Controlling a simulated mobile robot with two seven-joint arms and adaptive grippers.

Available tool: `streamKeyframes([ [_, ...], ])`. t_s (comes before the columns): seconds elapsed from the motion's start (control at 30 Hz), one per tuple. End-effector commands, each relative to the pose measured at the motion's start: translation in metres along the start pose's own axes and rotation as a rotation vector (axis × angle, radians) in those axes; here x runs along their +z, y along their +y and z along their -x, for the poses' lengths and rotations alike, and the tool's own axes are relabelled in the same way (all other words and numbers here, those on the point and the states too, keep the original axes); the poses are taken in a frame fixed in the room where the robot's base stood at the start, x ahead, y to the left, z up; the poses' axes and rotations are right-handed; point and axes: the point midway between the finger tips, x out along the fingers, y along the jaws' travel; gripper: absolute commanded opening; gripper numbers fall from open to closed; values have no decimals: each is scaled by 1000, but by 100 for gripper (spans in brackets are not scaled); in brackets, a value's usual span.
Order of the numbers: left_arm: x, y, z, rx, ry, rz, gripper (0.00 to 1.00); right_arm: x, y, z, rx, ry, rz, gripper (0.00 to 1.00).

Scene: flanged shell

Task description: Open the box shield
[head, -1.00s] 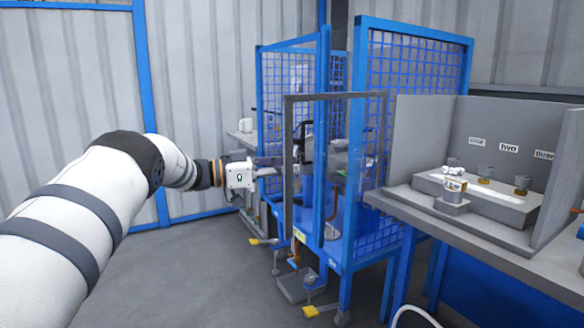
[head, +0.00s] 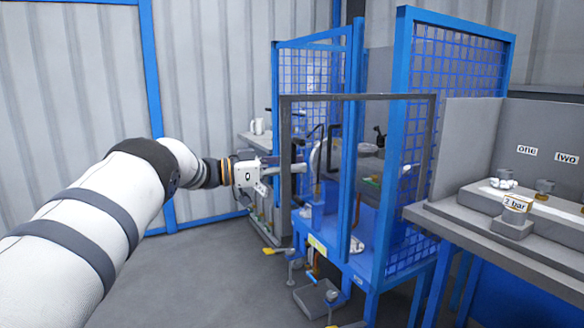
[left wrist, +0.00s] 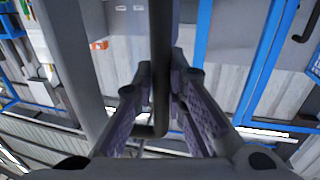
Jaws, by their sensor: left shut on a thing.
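The box shield (head: 360,97) is a grey rectangular frame on the front of the blue mesh box (head: 396,140). Its left post stands upright in the head view. My left gripper (head: 278,162) is at that left post, at about its mid height. In the left wrist view, a dark bent handle bar (left wrist: 160,40) runs between the two fingers of my left gripper (left wrist: 160,88), which is shut on it. The finger contact is partly hidden in the head view. My right gripper is not in view.
A grey bench (head: 450,222) with labelled fittings and a "2 bar" block stands at the right. A white mug (head: 257,126) stands behind. Grey floor is open at the left.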

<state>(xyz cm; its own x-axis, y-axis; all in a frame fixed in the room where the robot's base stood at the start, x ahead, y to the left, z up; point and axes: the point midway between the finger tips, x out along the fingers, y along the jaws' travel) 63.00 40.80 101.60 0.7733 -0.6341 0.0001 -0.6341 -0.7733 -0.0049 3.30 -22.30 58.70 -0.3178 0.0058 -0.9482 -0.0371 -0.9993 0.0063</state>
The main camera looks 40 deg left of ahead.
Motion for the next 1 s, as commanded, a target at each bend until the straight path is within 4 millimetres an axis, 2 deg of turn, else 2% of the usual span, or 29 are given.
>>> streamKeyframes([
  [0.43,1,0,0,-2,-3,2,0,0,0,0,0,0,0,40],
  [0.47,1,0,0,-2,-3,2,14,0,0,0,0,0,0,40],
  [0.5,1,0,0,-2,-2,2,23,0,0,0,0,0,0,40],
  [0.57,1,0,0,-1,-2,2,33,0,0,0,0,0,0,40],
  [0.87,0,0,2,-1,-1,1,33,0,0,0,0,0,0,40],
  [1.0,0,-1,25,-5,1,3,33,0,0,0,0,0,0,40],
])
